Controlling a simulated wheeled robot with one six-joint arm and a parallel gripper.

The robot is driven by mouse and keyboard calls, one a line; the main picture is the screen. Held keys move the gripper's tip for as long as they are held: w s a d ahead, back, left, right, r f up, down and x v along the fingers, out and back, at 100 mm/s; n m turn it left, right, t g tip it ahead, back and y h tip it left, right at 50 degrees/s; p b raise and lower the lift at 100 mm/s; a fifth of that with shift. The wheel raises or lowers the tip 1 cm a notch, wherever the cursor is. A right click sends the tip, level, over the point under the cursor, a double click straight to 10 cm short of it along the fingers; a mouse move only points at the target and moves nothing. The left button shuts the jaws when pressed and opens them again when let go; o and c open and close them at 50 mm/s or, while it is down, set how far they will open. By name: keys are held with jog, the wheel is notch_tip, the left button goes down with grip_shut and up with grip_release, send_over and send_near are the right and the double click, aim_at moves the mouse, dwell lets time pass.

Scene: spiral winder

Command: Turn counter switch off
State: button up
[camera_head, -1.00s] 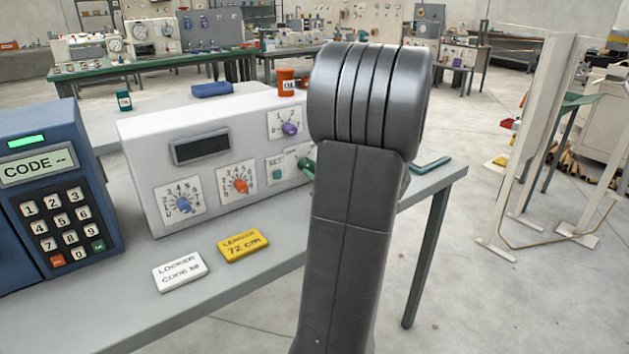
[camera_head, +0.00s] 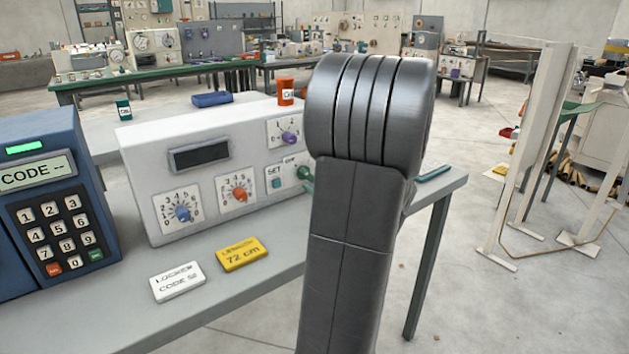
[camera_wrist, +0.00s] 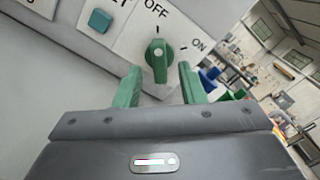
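The counter switch is a green rotary knob (camera_wrist: 158,58) with a white dot, on a white plate marked OFF and ON. Its long side lies roughly in line with the tick under OFF in the wrist view, but its exact setting is hard to tell. My gripper (camera_wrist: 159,70) is open, with one green finger on each side of the knob. A gap shows on both sides; contact is not clear. In the head view my arm mostly hides the switch beside the SET button at the right end of the white counter box (camera_head: 185,145).
A blue keypad unit (camera_head: 58,205) stands left of the box on the grey table (camera_head: 110,325). A white locker code card (camera_head: 177,282) and a yellow length card (camera_head: 242,253) lie in front. A red cup (camera_head: 286,92) and a blue object (camera_head: 212,99) are behind.

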jog(key=v, duration=1.2)
jog(key=shift+s, duration=0.2)
jog(key=x, duration=1.3)
jog(key=shift+w+a, duration=0.15)
jog(key=shift+w, duration=0.15)
jog(key=shift+w+r, duration=0.15)
jog(key=shift+m+p, duration=0.3)
jog(key=shift+p, duration=0.15)
jog(key=shift+f+b, duration=0.2)
jog(key=shift+b, duration=0.1)
